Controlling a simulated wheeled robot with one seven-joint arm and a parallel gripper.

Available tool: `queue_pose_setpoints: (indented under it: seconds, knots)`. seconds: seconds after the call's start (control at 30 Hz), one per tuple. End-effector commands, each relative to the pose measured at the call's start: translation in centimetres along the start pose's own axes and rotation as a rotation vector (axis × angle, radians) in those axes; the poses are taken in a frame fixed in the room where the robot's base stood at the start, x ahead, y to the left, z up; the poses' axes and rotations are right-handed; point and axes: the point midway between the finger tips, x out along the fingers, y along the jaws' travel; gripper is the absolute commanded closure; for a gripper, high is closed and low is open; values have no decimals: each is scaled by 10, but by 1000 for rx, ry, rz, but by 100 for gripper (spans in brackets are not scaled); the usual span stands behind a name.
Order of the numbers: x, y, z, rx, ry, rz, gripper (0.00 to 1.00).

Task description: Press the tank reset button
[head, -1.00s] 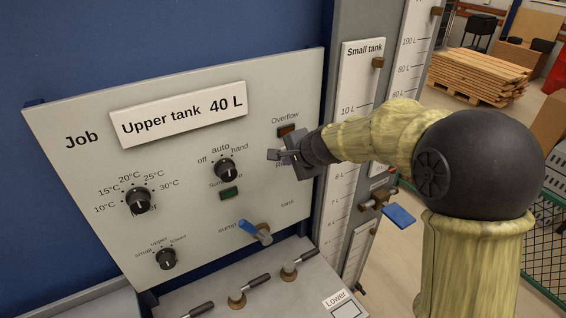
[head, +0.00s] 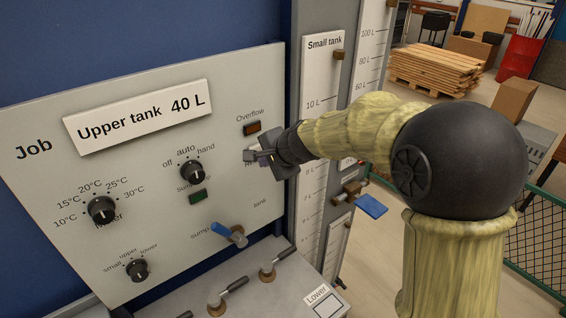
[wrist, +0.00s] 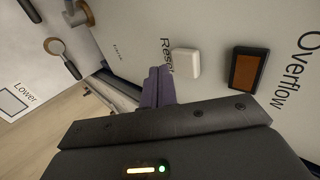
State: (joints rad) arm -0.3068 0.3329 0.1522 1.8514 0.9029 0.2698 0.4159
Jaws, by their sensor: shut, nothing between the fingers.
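The reset button is a small white block (wrist: 184,62) on the grey panel, beside the word "Reset" in the wrist view. In the head view my gripper and wrist hide it. My gripper (wrist: 160,72) is shut and empty. In the wrist view its fingertips are just left of the white button, over the "Reset" lettering; I cannot tell whether they touch the panel. In the head view my gripper (head: 252,156) is at the panel below the Overflow lamp (head: 252,128), which is dark orange in a black frame and also shows in the wrist view (wrist: 246,72).
The panel (head: 60,190) carries an auto/hand knob (head: 192,171), a green lamp (head: 198,197), a temperature knob (head: 102,209), a selector (head: 137,270) and a blue-handled lever (head: 228,234). Several valve levers stand on the ledge below. A blue-handled valve (head: 370,206) sticks out at the right.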

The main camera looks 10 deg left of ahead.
Motion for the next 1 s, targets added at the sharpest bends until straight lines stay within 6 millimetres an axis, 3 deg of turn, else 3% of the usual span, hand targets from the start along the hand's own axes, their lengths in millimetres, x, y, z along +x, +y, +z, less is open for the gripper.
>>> queue_pose_setpoints:
  seconds: [0.03,0.53,0.7,1.0]
  knots:
    - [-3,9,1,-3,-2,-3,100]
    - [-94,7,-3,2,1,1,100]
    - [-105,8,-3,3,1,5,100]
    - [-106,8,-3,1,1,7,100]
